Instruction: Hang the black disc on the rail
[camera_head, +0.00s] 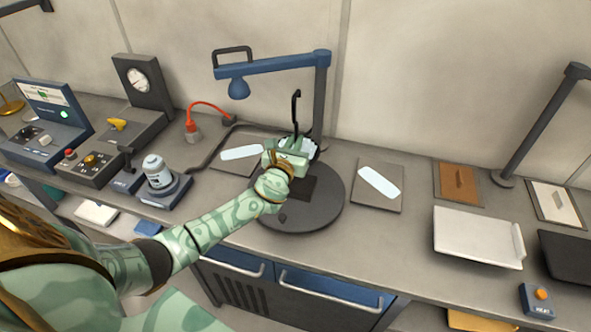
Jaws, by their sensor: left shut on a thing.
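My left gripper (297,147) is shut on a thin black piece with a hooked top (296,104), held upright in front of the blue stand. The rest of the held piece is hidden behind the gripper, so I cannot tell whether it is the black disc. The stand's blue horizontal arm (275,66) is above and behind the hook, apart from it. A broad dark round plate (320,209) lies flat on the bench under the gripper, with darker patches on it. My right gripper is not in view.
A blue lamp head (238,89) hangs under the stand's arm, left of the hook. A red cable (209,104) and a grey canister (157,171) stand to the left. Flat pads (394,203) and a white tray (474,237) lie to the right. A wall closes off the back.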

